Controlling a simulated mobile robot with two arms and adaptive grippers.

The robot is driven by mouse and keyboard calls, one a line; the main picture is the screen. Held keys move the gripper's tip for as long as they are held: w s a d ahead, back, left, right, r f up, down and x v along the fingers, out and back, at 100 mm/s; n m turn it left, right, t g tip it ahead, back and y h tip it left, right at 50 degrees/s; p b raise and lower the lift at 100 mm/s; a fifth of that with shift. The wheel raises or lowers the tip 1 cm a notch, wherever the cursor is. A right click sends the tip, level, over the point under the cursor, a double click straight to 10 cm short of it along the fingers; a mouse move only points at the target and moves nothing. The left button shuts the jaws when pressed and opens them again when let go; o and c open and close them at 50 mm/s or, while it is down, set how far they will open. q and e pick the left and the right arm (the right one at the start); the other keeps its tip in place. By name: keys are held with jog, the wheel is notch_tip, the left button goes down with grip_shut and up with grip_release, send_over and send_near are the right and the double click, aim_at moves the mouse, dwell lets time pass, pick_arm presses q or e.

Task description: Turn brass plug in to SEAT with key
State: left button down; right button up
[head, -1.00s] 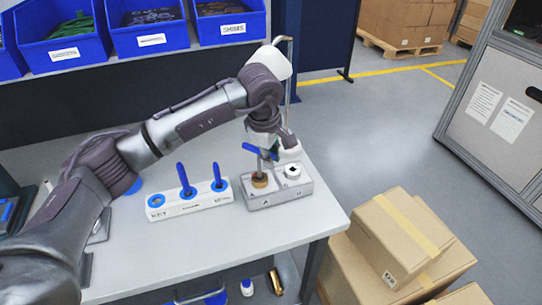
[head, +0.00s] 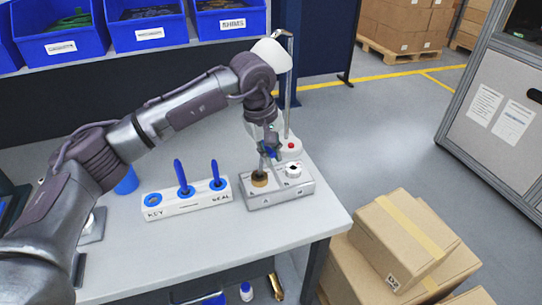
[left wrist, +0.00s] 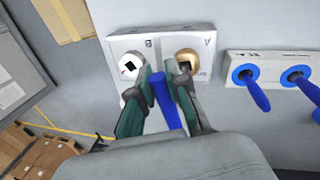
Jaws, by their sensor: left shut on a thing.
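The brass plug (head: 259,180) sits in the bore marked A of the grey housing block (head: 278,197), at the right end of the bench. My left gripper (head: 268,150) is above it, shut on the blue-handled key (left wrist: 165,100). The key's thin shank points down at the plug. I cannot tell how deep the tip sits. The second plug (left wrist: 131,66), pale with a dark square socket, is at B. My right gripper is not in view.
A white rack (head: 190,203) marked KEY and SEAL stands left of the block, with two blue-handled tools upright and one empty blue-ringed hole. A lamp base with a red button (head: 290,146) stands close behind the block. Cartons (head: 400,240) stand beyond the bench's right edge.

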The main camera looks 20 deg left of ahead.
pick_arm(q)
jog(key=shift+w+a, duration=0.1)
jog(key=shift+m+b, duration=0.5)
jog(key=shift+m, duration=0.3)
jog(key=shift+s+r+m, duration=0.2)
jog(key=shift+r+m, duration=0.1)
jog(key=shift+m, duration=0.2)
jog(key=shift+a, duration=0.1)
